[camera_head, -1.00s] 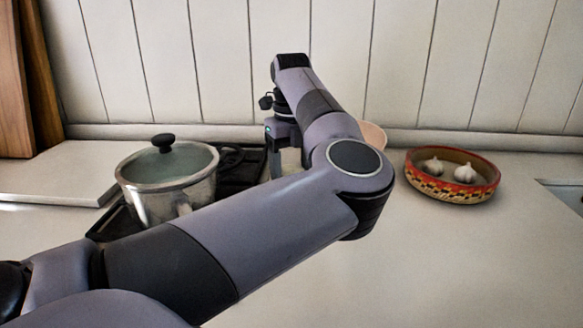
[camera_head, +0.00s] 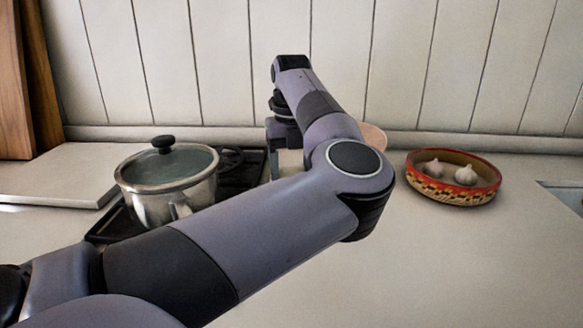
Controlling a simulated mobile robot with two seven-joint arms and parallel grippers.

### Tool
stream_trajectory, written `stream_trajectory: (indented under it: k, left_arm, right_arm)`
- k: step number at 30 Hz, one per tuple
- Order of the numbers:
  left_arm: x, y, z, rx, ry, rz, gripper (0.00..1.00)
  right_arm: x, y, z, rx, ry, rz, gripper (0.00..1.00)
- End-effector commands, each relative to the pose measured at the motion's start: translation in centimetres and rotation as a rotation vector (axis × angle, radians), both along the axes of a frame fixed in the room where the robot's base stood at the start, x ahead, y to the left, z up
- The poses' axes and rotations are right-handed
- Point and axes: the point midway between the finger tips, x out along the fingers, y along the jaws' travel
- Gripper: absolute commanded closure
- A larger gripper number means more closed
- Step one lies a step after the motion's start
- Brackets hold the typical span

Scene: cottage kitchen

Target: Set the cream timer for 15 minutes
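My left arm reaches in from the lower left and across the middle of the view. Its gripper (camera_head: 283,143) points down over the counter, right of the stove. A small cream patch (camera_head: 290,162) shows just below the gripper; it may be the cream timer, but the arm covers most of it. No dial or markings can be read. The fingertips are hidden, so I cannot tell whether they touch it or are open or shut. My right gripper is out of view.
A lidded steel pot (camera_head: 168,184) stands on the black stove (camera_head: 240,176) at left. A pale pinkish round thing (camera_head: 374,136) shows partly behind my arm. A patterned bowl (camera_head: 453,178) holds two garlic bulbs (camera_head: 465,175). The front right counter (camera_head: 430,265) is clear.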

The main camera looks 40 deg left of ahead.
Motion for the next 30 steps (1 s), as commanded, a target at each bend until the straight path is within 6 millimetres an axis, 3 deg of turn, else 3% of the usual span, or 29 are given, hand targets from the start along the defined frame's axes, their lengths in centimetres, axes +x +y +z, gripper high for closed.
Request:
stream_trajectory:
  k: [17, 18, 19, 30]
  left_arm:
    - [0.01, 0.01, 0.07, 0.001, -0.001, 0.000, 0.66]
    - [0.01, 0.01, 0.07, 0.001, -0.001, 0.000, 0.22]
    - [0.01, 0.01, 0.06, 0.001, -0.001, 0.000, 0.13]
    - [0.03, 0.01, 0.49, 0.000, -0.001, 0.000, 0.09]
  right_arm:
    - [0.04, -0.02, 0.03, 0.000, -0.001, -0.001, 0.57]
    - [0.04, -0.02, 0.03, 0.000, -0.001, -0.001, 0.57]
    - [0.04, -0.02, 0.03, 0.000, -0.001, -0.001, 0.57]
    - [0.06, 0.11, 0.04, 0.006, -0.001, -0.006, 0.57]
